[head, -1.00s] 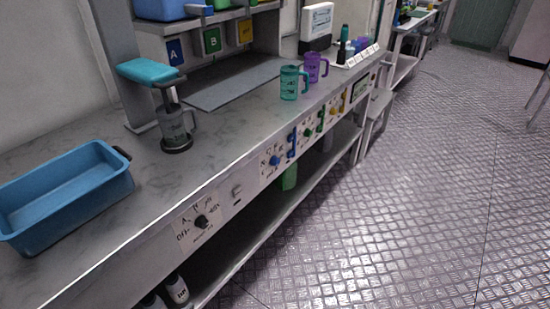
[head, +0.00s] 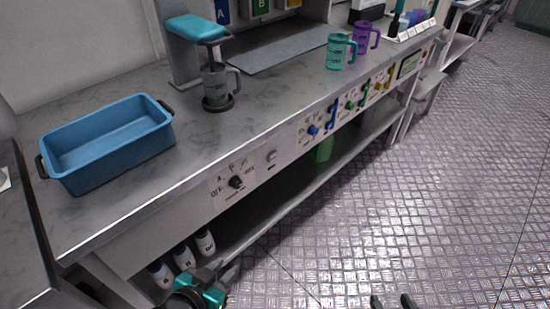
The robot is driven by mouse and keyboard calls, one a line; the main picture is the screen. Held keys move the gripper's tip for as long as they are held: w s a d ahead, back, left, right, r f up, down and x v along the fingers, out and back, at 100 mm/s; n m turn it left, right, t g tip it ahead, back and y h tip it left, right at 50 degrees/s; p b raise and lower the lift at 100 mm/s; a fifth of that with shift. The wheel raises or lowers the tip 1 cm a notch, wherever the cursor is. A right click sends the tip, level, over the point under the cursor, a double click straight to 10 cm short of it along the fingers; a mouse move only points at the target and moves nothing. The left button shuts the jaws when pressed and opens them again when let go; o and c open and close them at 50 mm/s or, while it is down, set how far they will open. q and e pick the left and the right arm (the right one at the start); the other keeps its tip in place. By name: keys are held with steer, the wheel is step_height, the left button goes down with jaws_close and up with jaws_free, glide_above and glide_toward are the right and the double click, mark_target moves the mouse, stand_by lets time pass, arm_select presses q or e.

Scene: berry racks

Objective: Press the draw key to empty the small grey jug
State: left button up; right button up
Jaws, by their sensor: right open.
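The small grey jug (head: 214,84) stands upright on a dark round base under a teal-topped dispenser (head: 197,28), its handle to the right. On the bench's front panel are a black selector knob (head: 236,182) and a small grey key (head: 271,157) to its right. The labels are too small for me to tell which control is the draw key. My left gripper (head: 213,277) shows at the bottom edge, low in front of the bench; its jaws are unclear. My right gripper (head: 391,300) is open and empty at the bottom edge, over the floor, away from the panel.
A blue tub (head: 110,119) sits on the left of the bench. A green mug (head: 338,50) and a purple mug (head: 365,37) stand further right. Several white bottles (head: 184,257) are on the lower shelf. The patterned floor (head: 400,210) is clear.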

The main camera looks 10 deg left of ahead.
arm_select(q)
steer(key=shift+w+r, duration=0.1)
steer(key=shift+w, duration=0.05)
jaws_close()
steer(key=shift+s, duration=0.2)
stand_by(1.1)
